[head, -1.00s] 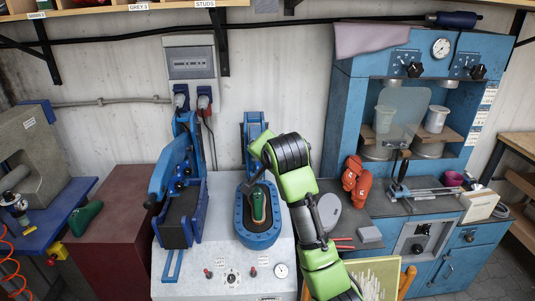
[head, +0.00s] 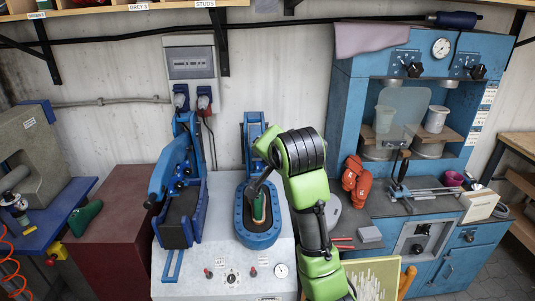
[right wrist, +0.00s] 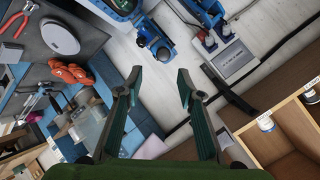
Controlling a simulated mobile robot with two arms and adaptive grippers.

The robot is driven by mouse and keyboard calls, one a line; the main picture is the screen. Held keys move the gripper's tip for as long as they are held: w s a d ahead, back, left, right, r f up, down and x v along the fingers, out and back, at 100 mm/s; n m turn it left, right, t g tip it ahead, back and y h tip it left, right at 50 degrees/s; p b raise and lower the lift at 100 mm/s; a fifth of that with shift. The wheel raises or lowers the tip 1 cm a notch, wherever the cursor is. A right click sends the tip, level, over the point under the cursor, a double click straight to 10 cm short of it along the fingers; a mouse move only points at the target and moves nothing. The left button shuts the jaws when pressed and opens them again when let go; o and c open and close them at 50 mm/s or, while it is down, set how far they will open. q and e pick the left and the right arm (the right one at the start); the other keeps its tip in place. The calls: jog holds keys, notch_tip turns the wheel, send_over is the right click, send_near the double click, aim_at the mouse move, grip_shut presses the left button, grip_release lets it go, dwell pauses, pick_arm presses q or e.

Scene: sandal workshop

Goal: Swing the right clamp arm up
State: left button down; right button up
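The right station of the clamping machine holds a green shoe form (head: 259,207) inside a blue oval ring (head: 258,238). Behind it the blue upright of the right clamp arm (head: 254,130) stands near the wall. No clamp arm lies over this station. In the right wrist view the blue upright (right wrist: 155,40) lies beyond the fingertips. My right gripper (right wrist: 159,72) is open and empty, with a clear gap between its fingers. My left gripper is not in view.
A wall socket box (head: 190,62) hangs behind. The blue press (head: 345,105) stands to the right, with orange-red forms (head: 354,181) on its bench. A shelf (right wrist: 292,135) lies near the wrist.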

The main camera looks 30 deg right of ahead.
jog(key=shift+s+a+r, duration=0.15)
jog(key=shift+s+r, duration=0.15)
jog(key=shift+s, duration=0.15)
